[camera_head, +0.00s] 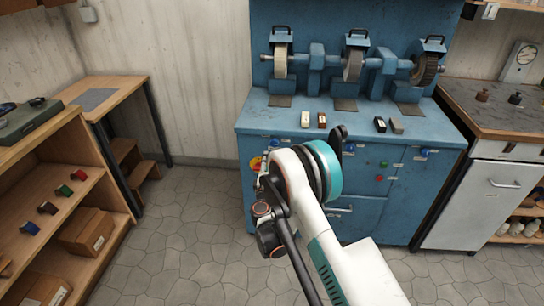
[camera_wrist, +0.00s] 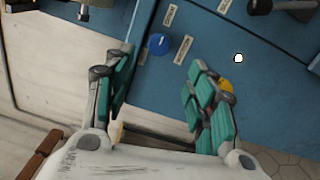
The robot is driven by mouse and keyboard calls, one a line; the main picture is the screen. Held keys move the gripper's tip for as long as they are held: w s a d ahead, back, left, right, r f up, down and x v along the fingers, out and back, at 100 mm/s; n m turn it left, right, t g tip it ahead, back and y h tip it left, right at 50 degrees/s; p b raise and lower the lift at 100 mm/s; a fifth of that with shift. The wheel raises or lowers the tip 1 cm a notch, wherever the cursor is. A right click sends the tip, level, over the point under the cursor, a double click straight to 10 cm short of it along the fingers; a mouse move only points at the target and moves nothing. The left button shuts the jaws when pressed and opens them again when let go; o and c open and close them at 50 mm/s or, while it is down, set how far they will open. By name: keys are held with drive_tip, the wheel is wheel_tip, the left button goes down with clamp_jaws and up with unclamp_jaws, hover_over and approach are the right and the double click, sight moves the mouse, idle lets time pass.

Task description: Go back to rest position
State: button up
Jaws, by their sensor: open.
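My gripper (camera_wrist: 157,78) shows in the wrist view with its two teal-padded fingers spread apart and nothing between them. Behind the gap is the blue front of the grinding machine's cabinet, with a blue knob (camera_wrist: 158,44) and small labels. A yellow part (camera_wrist: 226,86) shows partly behind the right finger. In the head view my arm reaches up from the lower right to in front of the blue cabinet (camera_head: 352,222). The fingers are not clearly seen there.
Grinding wheels (camera_head: 352,66) stand on the cabinet top, with small blocks (camera_head: 306,119) in front. A wooden shelf unit (camera_head: 75,205) is at left, a wooden table (camera_head: 105,95) behind it. A dark-topped counter (camera_head: 500,110) is at right. The tiled floor (camera_head: 185,245) is open between.

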drive_tip(key=shift+s, duration=0.8)
